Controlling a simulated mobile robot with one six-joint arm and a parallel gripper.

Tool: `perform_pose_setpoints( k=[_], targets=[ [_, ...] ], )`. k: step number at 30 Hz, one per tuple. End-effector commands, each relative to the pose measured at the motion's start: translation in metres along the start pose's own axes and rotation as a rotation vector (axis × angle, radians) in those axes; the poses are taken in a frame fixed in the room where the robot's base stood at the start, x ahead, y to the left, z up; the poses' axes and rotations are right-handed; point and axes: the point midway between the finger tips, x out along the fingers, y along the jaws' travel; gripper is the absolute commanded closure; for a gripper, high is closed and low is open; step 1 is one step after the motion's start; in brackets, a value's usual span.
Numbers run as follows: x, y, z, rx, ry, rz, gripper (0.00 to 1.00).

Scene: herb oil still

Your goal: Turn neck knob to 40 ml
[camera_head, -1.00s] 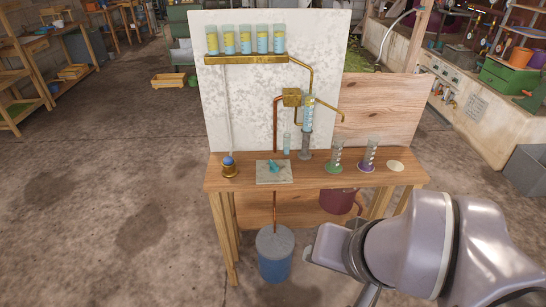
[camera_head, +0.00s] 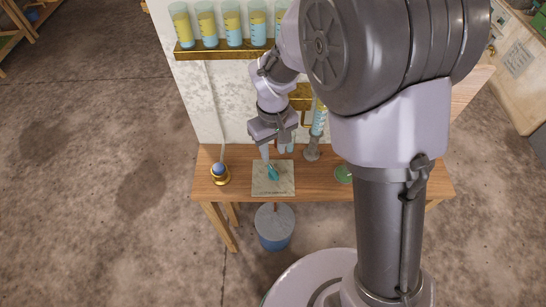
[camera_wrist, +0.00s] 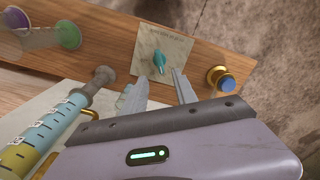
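A small teal knob (camera_head: 272,174) stands on a pale square plate (camera_head: 260,188) on the wooden table. It also shows in the wrist view (camera_wrist: 159,62), on the plate (camera_wrist: 172,42) with faint lettering along one edge, too small to read. My gripper (camera_head: 270,154) is just above the knob, pointing down. In the wrist view my gripper (camera_wrist: 160,82) is open, its two fingers apart with nothing between them. The knob lies just beyond the fingertips, apart from them. A glass column (camera_wrist: 48,130) with blue and yellow liquid and scale marks shows at the left.
A brass cup with a blue ball (camera_head: 219,174) stands left of the plate. A brass shelf (camera_head: 210,50) carries several cylinders of yellow and blue liquid. A green-based vessel (camera_head: 343,173) is partly hidden by my arm. A blue bucket (camera_head: 274,230) stands on the floor below.

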Motion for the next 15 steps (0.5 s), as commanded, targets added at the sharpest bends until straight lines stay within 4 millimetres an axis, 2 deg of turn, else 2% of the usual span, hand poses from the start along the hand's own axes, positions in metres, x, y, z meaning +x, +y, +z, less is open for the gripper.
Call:
perform_pose_setpoints(
  k=[1, 6, 10, 15],
  targets=[
    [0.021, 0.0, 0.001, 0.0, -0.003, -0.001, 0.66],
    [0.068, 0.0, 0.001, 0.002, -0.003, -0.001, 0.66],
    [0.09, 0.0, 0.001, 0.001, -0.002, -0.001, 0.66],
    [0.101, 0.0, 0.001, 0.002, 0.0, 0.0, 0.66]
  ],
)
